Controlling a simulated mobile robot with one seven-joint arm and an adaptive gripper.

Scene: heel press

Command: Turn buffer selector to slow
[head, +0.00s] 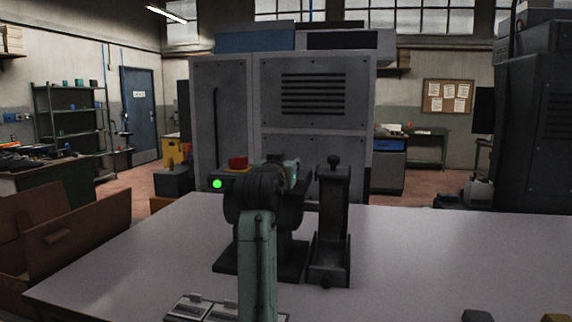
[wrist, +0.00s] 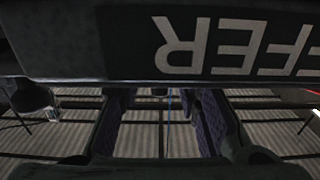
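A dark panel (wrist: 120,45) fills the top of the wrist view, with large white letters upside down, reading part of "BUFFER". The buffer selector itself cannot be made out in either view. My gripper (wrist: 160,125) shows below the panel, its two purple-padded fingers apart with nothing between them. In the head view a dark machine (head: 228,262) stands on the table, with a red button (head: 237,163) and a lit green lamp (head: 217,184). My arm covers much of it, and my gripper is hidden there.
A dark upright fixture with a round knob on top (head: 332,225) stands just right of the machine on the pale table (head: 440,255). Flat metal pieces (head: 190,307) lie at the front edge. A brown open box (head: 70,225) is at left. The table's right side is mostly clear.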

